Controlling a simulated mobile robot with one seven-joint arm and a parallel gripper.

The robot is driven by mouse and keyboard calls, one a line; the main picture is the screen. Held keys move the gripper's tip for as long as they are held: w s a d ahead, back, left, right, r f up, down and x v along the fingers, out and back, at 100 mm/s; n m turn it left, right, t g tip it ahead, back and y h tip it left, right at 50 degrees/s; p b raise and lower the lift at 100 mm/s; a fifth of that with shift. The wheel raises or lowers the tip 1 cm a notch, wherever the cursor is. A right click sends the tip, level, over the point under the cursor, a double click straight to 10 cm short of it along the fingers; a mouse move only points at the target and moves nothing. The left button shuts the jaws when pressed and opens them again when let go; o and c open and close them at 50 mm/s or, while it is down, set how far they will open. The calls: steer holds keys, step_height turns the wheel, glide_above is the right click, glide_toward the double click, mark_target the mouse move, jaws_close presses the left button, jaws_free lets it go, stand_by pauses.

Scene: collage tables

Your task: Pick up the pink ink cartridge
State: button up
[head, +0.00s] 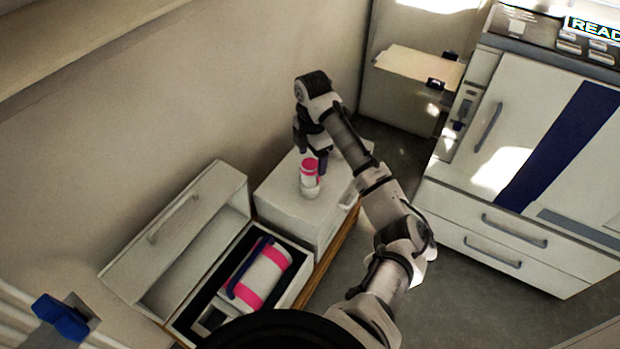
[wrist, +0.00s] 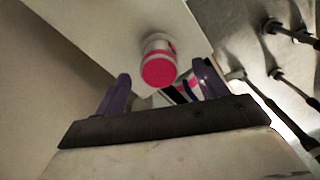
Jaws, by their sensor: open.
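A white cartridge with a bright pink top and band (head: 309,176) stands upright on the white cabinet top. In the wrist view its round pink end (wrist: 158,72) faces the camera, between and beyond the finger tips. My gripper (head: 311,158) is open above it, its purple fingers apart and empty. I cannot tell whether a finger touches the cartridge. A larger white cylinder with pink bands (head: 272,258) lies in the open printer compartment. Part of it shows behind the right finger in the wrist view (wrist: 191,88).
The white cabinet (head: 283,203) has a clear top around the cartridge. The open compartment's raised lid (head: 190,226) stands at its left, near the wall. A large white machine with drawers (head: 536,150) is at the right. Grey floor (head: 445,305) lies between.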

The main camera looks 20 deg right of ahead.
mark_target(310, 164)
steer(key=shift+a+f, duration=0.15)
steer(key=shift+f, duration=1.25)
steer(key=shift+a+f, duration=0.1)
steer(key=shift+f, duration=1.25)
steer(key=c, duration=1.1)
